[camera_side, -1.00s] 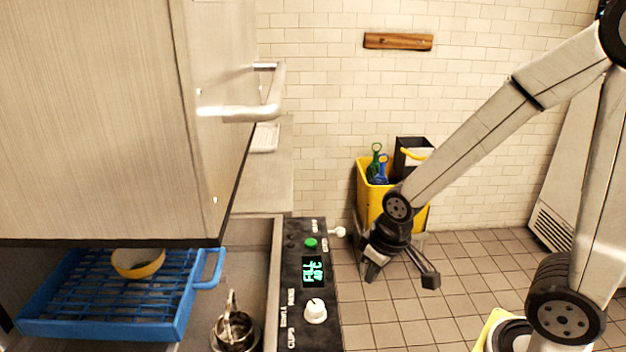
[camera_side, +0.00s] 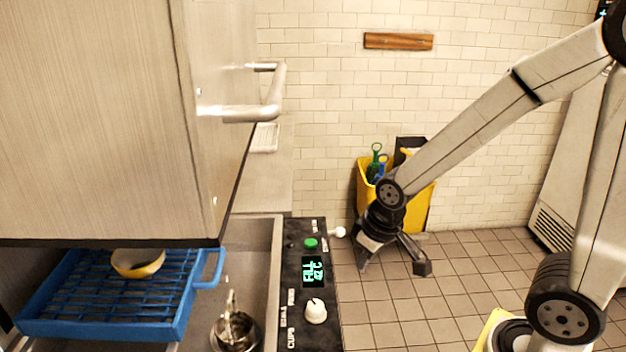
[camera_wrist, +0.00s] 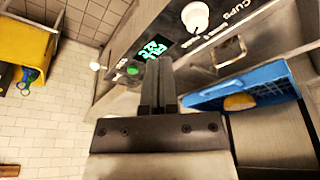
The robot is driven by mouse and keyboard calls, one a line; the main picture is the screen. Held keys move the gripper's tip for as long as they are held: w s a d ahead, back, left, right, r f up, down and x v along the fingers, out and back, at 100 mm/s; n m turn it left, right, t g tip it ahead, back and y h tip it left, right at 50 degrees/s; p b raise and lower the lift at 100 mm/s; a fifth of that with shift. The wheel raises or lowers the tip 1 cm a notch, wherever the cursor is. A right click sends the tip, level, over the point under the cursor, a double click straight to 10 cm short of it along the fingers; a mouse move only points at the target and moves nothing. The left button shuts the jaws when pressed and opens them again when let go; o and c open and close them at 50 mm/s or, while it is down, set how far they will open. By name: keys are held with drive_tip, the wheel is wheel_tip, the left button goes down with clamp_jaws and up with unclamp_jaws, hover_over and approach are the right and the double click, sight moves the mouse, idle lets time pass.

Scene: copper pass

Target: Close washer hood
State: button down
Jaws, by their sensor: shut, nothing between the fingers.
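The washer hood (camera_side: 95,120) is a large pale metal box at the left of the side view. Its lower edge hangs above the blue rack, so it stands raised. A silver bar handle (camera_side: 240,113) sticks out from its right side. My gripper (camera_side: 362,264) is to the right of the control panel, lower than the handle and well apart from it. In the wrist view my gripper (camera_wrist: 158,62) is shut and empty, its fingers together in front of the panel. The hood's handle cannot be made out in the wrist view.
A blue rack (camera_side: 185,318) holds a yellow bowl (camera_side: 138,263) under the hood. The black control panel (camera_side: 309,325) has a white knob, green button and lit display. A metal cup (camera_side: 236,332) stands beside it. A yellow bucket (camera_side: 417,215) stands by the tiled wall.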

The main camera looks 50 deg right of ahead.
drive_tip(key=w+d+r+t, duration=0.1)
drive_tip(key=w+r+t, duration=0.2)
drive_tip(key=w+r, duration=1.1)
drive_tip(key=w+d+r+t+h, duration=0.1)
drive_tip(key=w+r, duration=0.1)
drive_tip(key=r, duration=0.8)
drive_tip(key=w+r+t+h, duration=0.1)
drive_tip(key=w+r, duration=0.1)
drive_tip(key=r, duration=0.7)
drive_tip(key=s+a+r+n+g+y, duration=0.5)
drive_tip(key=s+a+r+n, duration=0.4)
drive_tip(key=a+r, duration=0.5)
drive_tip(key=shift+s+a+r+g, duration=0.2)
drive_tip(key=shift+s+g, duration=0.5)
drive_tip(key=shift+s, duration=0.4)
drive_tip(key=shift+a+f, duration=0.1)
drive_tip(key=shift+f, duration=0.15)
